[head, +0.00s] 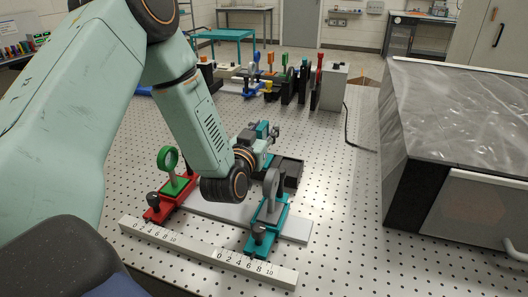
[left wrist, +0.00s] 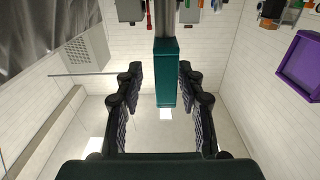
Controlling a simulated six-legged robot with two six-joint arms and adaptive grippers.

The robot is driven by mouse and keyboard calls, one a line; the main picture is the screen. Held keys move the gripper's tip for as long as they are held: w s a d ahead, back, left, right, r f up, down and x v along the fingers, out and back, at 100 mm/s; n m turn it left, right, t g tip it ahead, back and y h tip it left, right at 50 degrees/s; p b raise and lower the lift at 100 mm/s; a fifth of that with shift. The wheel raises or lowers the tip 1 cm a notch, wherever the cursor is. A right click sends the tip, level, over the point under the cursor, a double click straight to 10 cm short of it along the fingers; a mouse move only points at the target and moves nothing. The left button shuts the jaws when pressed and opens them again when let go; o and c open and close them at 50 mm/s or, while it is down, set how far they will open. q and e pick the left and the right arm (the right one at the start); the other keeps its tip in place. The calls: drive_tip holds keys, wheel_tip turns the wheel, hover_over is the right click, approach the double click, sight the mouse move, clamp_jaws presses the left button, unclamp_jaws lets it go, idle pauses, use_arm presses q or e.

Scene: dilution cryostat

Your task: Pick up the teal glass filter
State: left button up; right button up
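A teal block (left wrist: 166,75) on a grey post shows in the left wrist view and looks like the teal glass filter. In the head view a small teal piece (head: 262,129) shows at my left gripper's fingers. My left gripper (left wrist: 159,72) is open, with one black finger on each side of the block. A gap shows on the block's left; its right side is close to the other finger, and I cannot tell whether they touch. In the head view my left gripper (head: 262,134) is over the perforated table, its wrist hiding part of what lies below. My right gripper is not in view.
Nearby on the perforated table (head: 340,215) stand a red mount with a green ring (head: 168,160), a teal mount with a grey ring (head: 270,186) and a dark tray-like piece (head: 291,170). Several optics stand behind. A large dark-topped box (head: 460,115) blocks the right.

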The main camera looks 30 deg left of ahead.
use_arm(q)
drive_tip(key=shift+a+f, duration=0.25)
drive_tip(key=shift+a, duration=0.15)
drive_tip(key=c, duration=0.3)
drive_tip(key=shift+w+a+f, duration=0.1)
drive_tip(key=shift+w, duration=0.05)
drive_tip(key=shift+c, duration=0.7)
drive_tip(key=shift+d, duration=0.3)
clamp_jaws()
drive_tip(key=shift+d+r, duration=0.1)
drive_tip(key=shift+r, duration=0.15)
drive_tip(key=shift+a+f, duration=0.15)
drive_tip(key=shift+a, duration=0.15)
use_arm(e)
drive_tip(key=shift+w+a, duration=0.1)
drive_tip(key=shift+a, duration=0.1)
use_arm(q)
drive_tip(key=shift+d, duration=0.25)
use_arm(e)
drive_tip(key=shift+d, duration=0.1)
